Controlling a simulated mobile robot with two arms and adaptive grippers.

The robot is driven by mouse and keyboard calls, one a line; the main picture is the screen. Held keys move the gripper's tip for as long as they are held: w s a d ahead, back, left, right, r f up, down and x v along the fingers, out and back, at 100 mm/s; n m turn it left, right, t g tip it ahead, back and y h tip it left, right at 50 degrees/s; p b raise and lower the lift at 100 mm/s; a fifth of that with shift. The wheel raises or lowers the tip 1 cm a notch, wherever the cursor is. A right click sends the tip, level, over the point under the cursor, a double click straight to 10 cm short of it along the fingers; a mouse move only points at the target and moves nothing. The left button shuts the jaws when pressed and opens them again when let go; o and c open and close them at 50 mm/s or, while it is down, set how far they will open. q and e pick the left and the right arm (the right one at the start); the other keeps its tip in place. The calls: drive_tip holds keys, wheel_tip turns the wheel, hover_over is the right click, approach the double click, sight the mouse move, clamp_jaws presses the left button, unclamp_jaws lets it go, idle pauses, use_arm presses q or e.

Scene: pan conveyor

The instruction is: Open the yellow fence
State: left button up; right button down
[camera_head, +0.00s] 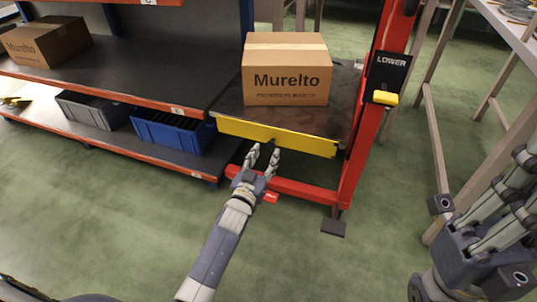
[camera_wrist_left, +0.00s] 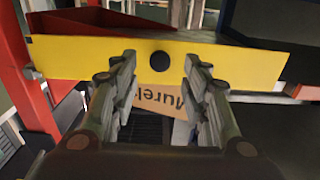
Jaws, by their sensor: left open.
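The yellow fence (camera_head: 240,128) is a long flat bar across the front edge of the dark platform, below a cardboard box. In the left wrist view the fence (camera_wrist_left: 245,66) spans most of the width, with a round black knob (camera_wrist_left: 159,61) in its middle. My left gripper (camera_head: 264,153) is just in front of the fence's middle. Its fingers (camera_wrist_left: 159,68) are apart, one on each side of the knob, with nothing held. I cannot tell whether they touch the fence. My right gripper (camera_head: 492,222) is at the right edge, far from the fence; its fingertips are not clear.
The cardboard box (camera_head: 287,70) marked Murelto stands on the platform. A red post (camera_head: 372,120) with a LOWER panel (camera_head: 388,72) rises at the platform's right. Shelves on the left hold another box (camera_head: 45,42), a grey bin (camera_head: 95,108) and a blue bin (camera_head: 172,132).

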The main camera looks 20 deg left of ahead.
sight(270, 146)
use_arm(q)
drive_tip(key=shift+w+b, duration=0.55)
drive_tip(key=shift+w, duration=1.3)
drive_tip(key=shift+d, duration=0.1)
clamp_jaws()
